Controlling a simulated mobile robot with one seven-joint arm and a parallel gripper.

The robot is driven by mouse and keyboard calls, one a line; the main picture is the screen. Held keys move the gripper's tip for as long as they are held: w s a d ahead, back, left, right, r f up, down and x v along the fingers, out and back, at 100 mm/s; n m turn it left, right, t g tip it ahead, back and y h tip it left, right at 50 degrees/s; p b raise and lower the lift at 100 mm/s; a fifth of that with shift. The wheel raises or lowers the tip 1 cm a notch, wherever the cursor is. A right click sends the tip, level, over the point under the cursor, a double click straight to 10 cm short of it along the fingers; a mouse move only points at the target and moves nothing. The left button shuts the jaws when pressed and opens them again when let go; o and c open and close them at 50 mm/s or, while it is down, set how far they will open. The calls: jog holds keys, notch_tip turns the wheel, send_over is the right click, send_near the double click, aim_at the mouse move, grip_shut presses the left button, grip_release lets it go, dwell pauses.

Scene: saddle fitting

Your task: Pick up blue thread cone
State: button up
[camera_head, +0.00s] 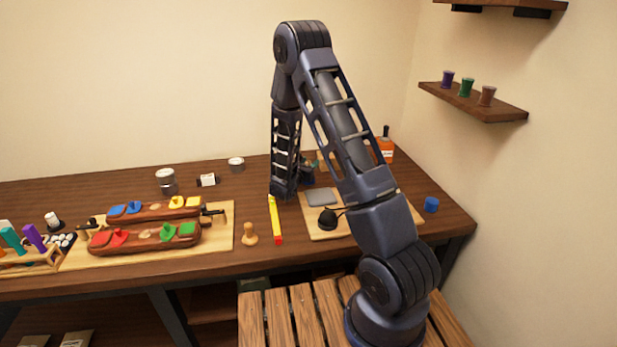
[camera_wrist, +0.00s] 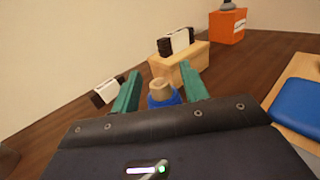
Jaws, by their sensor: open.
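The blue thread cone (camera_wrist: 162,98) shows in the wrist view as a blue body with a tan top. It stands on the dark table between the two green fingers of my gripper (camera_wrist: 159,70). The fingers are open, one on each side of it, with no clear contact visible. Its lower part is hidden by my gripper's body. In the head view my arm covers most of that spot, so I cannot clearly make out the cone there.
A wooden block (camera_wrist: 180,66) bearing a black-and-white item stands just behind the cone. An orange container (camera_wrist: 228,26) is further back. A board (camera_wrist: 302,68) with a blue pad lies at right. In the head view, a yellow tool (camera_head: 274,215) and leather pieces lie left of my arm.

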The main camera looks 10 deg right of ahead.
grip_shut()
